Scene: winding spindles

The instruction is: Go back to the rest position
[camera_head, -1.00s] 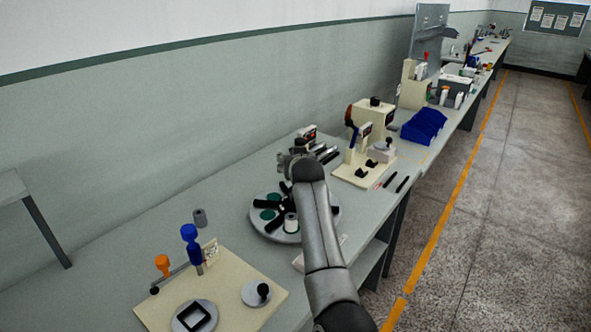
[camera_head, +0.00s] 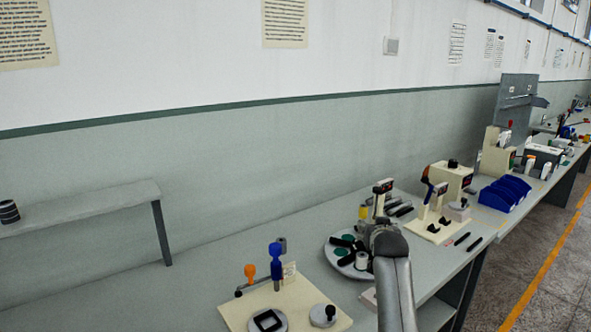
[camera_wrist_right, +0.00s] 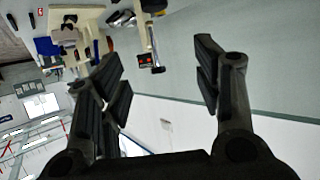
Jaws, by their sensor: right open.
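My right arm reaches up from the bottom in the head view, over the bench (camera_head: 210,280). Its gripper (camera_head: 378,222) is by the round grey plate (camera_head: 334,262) with green pads and black arms. In the right wrist view the two black fingers of this gripper (camera_wrist_right: 160,82) are spread wide with nothing between them. That view shows the scene upside down, with wall and bench equipment beyond the fingers. My left gripper is not in view.
A cream board (camera_head: 290,310) with a blue-handled tool (camera_head: 276,262) is at the front. Cream machines (camera_head: 452,180) and blue bins (camera_head: 505,193) stand farther right along the bench. A grey shelf (camera_head: 90,207) is at left. The floor (camera_head: 510,275) is clear at right.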

